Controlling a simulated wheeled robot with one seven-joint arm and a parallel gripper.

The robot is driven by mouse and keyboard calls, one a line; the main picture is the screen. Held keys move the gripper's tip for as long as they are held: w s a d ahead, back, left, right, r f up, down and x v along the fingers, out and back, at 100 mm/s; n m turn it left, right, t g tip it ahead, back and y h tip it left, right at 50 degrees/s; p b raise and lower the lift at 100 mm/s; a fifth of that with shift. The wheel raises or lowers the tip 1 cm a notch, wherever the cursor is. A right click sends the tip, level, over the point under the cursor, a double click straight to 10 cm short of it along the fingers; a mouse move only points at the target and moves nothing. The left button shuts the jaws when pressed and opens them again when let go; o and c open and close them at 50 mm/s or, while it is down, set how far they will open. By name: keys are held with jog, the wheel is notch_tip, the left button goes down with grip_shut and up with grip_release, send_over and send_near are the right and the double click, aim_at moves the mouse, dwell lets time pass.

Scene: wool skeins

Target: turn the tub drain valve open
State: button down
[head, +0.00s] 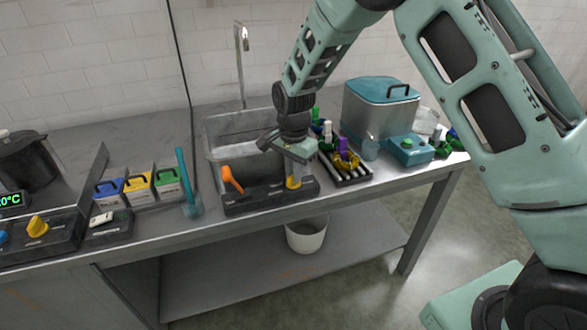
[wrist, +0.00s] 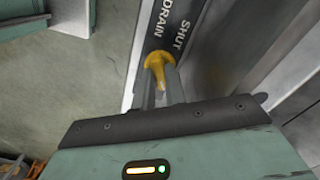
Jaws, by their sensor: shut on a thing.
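The tub drain valve is a yellow handle (head: 293,183) on the dark panel (head: 255,198) along the front of the metal tub (head: 225,142). In the wrist view the yellow handle (wrist: 157,59) sits beside the printed words DRAIN and SHUT. My gripper (head: 294,174) reaches down over the handle from above. In the wrist view its fingers (wrist: 160,84) are shut on the yellow handle and hide part of it. The handle's exact angle is hard to tell.
An orange lever (head: 231,179) stands on the same panel, to the left. A rack with coloured items (head: 350,178) and a teal-lidded box (head: 380,112) are to the right. A teal stick (head: 183,170) stands left. A white bucket (head: 306,236) sits below the counter.

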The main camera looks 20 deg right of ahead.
jog(key=m+p, duration=0.1)
jog(key=m, duration=0.2)
jog(key=shift+r+p, duration=0.2)
jog(key=shift+p, duration=0.1)
jog(key=shift+f+m+p, duration=0.1)
jog(key=shift+m+p, duration=0.5)
jog(key=shift+m, duration=0.9)
jog(key=c, duration=1.4)
grip_release()
jog(key=shift+c, duration=0.2)
notch_tip(320, 180, up, 17)
jog(key=b, duration=0.1)
